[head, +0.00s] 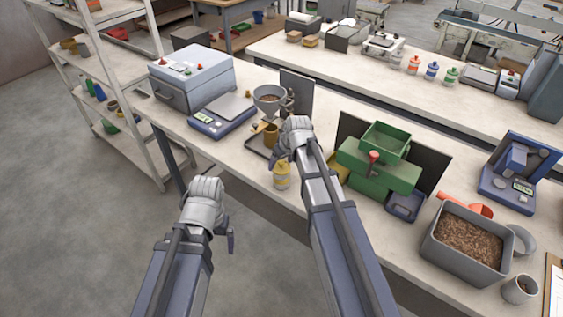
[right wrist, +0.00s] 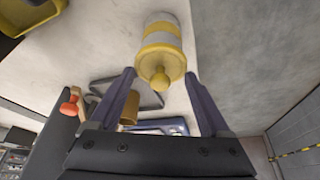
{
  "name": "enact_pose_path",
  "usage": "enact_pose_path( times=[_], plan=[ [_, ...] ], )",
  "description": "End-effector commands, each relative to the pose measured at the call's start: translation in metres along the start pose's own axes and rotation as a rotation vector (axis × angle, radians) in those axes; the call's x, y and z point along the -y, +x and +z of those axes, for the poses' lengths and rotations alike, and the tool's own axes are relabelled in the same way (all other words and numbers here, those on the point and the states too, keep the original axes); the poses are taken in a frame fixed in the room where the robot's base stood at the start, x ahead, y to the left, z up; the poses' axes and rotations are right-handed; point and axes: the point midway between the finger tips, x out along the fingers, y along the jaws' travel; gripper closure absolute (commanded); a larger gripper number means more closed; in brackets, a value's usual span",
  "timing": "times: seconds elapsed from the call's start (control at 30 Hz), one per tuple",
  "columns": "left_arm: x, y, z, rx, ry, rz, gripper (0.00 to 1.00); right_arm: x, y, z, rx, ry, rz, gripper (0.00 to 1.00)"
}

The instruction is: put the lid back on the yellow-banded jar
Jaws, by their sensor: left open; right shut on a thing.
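The yellow-banded jar (head: 282,180) stands upright near the front edge of the bench. Its yellow lid (right wrist: 160,62) with a round knob is at the jar's mouth, in line with it; I cannot tell whether it is fully seated. My right gripper (head: 284,160) reaches down from above, shut on the lid, with a finger at each side of it in the right wrist view (right wrist: 160,74). The jar body (right wrist: 162,30) shows beyond the lid there. My left gripper (head: 222,243) is open and empty in the air, over the floor in front of the bench.
Behind the jar, a brown cup (head: 271,131) stands below a grey funnel (head: 269,98). A blue scale (head: 222,118) is to the left. A green machine (head: 380,165) and a grey bin (head: 431,245) of pellets are to the right. Bare bench shows left of the jar.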

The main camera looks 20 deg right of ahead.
Motion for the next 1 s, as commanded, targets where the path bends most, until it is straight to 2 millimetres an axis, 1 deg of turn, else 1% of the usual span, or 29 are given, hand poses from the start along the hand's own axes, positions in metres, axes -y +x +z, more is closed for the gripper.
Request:
enact_pose_path(
  times=[0.23,0.27,0.4,0.8,1.0],
  plan=[
    [0.0,-0.0001,0.0,0.0,0.0,0.0,0.01,0.0001,-0.0001,0.0,0.0,0.0,0.0,0.79],
    [0.0,-0.0001,0.0,0.0,0.0,0.0,0.01,0.0001,-0.0001,0.0,0.0,0.0,0.0,0.16],
    [0.0,-0.0001,0.0,0.0,0.0,0.0,0.01,0.0,-0.0001,0.0,0.0,0.0,0.0,0.0],
    [0.0001,-0.0007,0.0,0.0,0.0,0.0,0.01,0.0,-0.0007,-0.0003,0.0,0.0,0.0,0.0],
    [0.0008,-0.0088,0.0005,0.0,0.0,0.0,0.01,0.0,-0.0082,-0.0034,0.0,0.0,0.0,0.0]
  ],
)
